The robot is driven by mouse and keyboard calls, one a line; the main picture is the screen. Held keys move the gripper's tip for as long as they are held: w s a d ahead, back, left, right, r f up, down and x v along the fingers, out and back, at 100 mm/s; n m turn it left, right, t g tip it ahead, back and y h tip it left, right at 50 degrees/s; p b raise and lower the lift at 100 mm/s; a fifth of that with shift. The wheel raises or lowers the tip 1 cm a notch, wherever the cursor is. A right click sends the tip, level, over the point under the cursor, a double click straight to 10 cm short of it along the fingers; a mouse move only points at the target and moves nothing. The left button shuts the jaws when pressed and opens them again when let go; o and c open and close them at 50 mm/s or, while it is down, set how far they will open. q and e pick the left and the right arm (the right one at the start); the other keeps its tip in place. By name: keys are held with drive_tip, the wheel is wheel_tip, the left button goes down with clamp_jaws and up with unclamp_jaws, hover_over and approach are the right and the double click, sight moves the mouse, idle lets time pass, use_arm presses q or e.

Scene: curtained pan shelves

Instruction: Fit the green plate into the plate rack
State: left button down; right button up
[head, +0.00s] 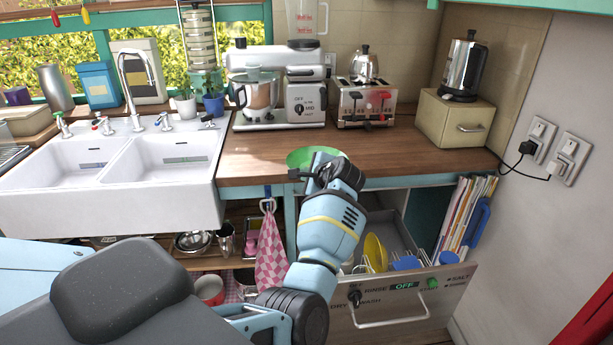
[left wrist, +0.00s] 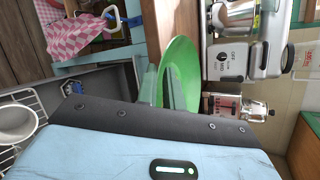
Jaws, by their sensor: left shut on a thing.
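The green plate (head: 300,157) is at the front edge of the wooden counter in the head view, partly hidden behind my left gripper (head: 318,168). It fills the middle of the left wrist view (left wrist: 183,70). My left gripper is shut on the plate; its fingertips are mostly hidden. I cannot tell whether the plate touches the counter. The plate rack is in the pulled-out dishwasher drawer (head: 407,302), below and to the right of the gripper. A yellow plate (head: 375,252) stands in it. Rack wires (left wrist: 38,103) show in the left wrist view. My right gripper is out of view.
Blue items (head: 405,263) sit in the drawer near the yellow plate. A white bowl (left wrist: 15,122) shows by the rack wires. A checked towel (head: 271,255) hangs left of my arm. A mixer (head: 270,95) and toaster (head: 364,104) stand at the counter's back.

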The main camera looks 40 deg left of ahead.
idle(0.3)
use_arm(q)
drive_tip(key=shift+a+r, duration=0.1)
drive_tip(key=shift+r, duration=0.05)
drive_tip(key=shift+s+a+r, duration=0.15)
drive_tip(key=shift+a+r, duration=0.05)
drive_tip(key=shift+r, duration=0.05)
drive_tip(key=s+d+r+m+t+h, duration=0.3)
drive_tip(key=d+r+m+t, duration=0.1)
drive_tip(key=d+r+m, duration=0.1)
drive_tip(key=s+d+f+m+t+h, duration=0.1)
drive_tip(key=s+d+m+h, duration=0.3)
drive_tip(key=d, duration=0.6)
drive_tip(key=s+d+f+m+t+h, duration=0.2)
drive_tip(key=s+d+f+m+h, duration=0.2)
drive_tip(key=s+d, duration=0.3)
drive_tip(key=d, duration=0.3)
drive_tip(key=shift+s, duration=0.35)
drive_tip(key=shift+r, duration=0.1)
